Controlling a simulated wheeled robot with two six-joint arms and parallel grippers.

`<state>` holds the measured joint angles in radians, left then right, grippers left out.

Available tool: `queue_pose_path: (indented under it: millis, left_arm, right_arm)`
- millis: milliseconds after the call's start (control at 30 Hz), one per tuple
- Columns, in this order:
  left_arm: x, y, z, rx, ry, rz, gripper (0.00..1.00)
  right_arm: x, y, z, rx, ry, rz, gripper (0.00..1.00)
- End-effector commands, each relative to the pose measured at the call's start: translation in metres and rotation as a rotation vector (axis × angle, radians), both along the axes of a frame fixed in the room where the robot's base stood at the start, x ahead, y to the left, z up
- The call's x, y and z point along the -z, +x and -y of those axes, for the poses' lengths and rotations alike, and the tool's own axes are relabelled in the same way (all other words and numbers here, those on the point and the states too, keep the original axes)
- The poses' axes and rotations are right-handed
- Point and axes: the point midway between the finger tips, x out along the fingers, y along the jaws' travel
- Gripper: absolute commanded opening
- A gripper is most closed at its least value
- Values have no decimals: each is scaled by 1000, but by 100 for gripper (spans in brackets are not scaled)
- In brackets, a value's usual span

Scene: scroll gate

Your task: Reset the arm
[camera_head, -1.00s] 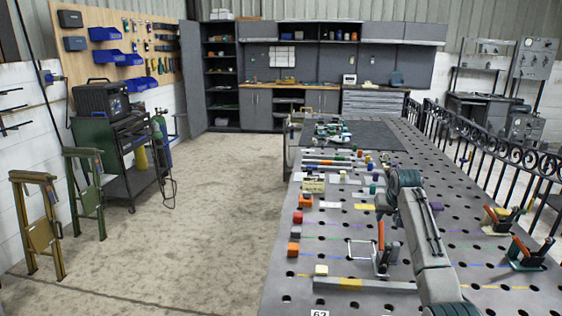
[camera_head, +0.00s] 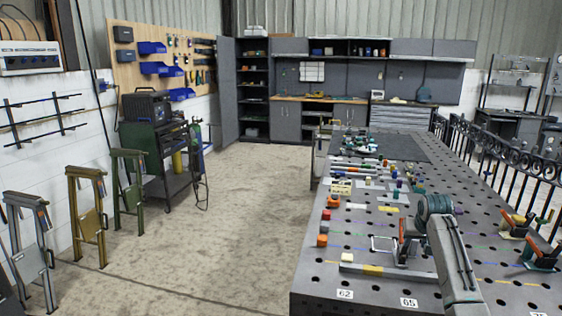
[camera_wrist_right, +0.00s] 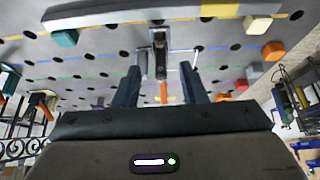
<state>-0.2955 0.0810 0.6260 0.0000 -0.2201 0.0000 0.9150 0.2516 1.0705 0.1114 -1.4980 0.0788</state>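My right arm (camera_head: 452,245) reaches over the perforated steel table (camera_head: 345,275) in the head view; its fingertips cannot be made out there. In the right wrist view my right gripper (camera_wrist_right: 161,78) has its two dark fingers apart. An orange-handled toggle clamp shows in the gap between the fingers, and I see nothing gripped. In the head view that clamp (camera_head: 402,240) stands on the table just left of my arm. My left gripper is in neither view.
A grey bar with a yellow band (camera_head: 385,271) lies near the table's front. More orange-handled clamps (camera_head: 541,252) stand at right, by a black iron railing (camera_head: 520,165). Small coloured blocks line the table's left edge. Open floor (camera_head: 235,230) lies left, with metal stands (camera_head: 88,215) beyond.

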Motion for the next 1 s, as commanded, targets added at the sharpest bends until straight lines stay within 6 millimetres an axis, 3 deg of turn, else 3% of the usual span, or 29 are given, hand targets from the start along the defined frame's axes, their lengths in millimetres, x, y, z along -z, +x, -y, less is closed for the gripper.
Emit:
queue_pose_path:
  millis: [267,467,567,800,1000]
  left_arm:
    - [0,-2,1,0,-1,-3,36]
    - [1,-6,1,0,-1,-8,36]
    - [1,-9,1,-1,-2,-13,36]
    - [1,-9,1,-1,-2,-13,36]
    - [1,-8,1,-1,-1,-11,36]
  right_arm:
    - [45,-29,-13,-27,-23,-22,38]
    - [88,-66,-28,-58,-46,-43,38]
    - [117,-97,-39,-81,-58,-57,38]
    - [182,-204,-71,-148,-85,-97,38]
    - [212,-304,-96,-197,-90,-128,38]
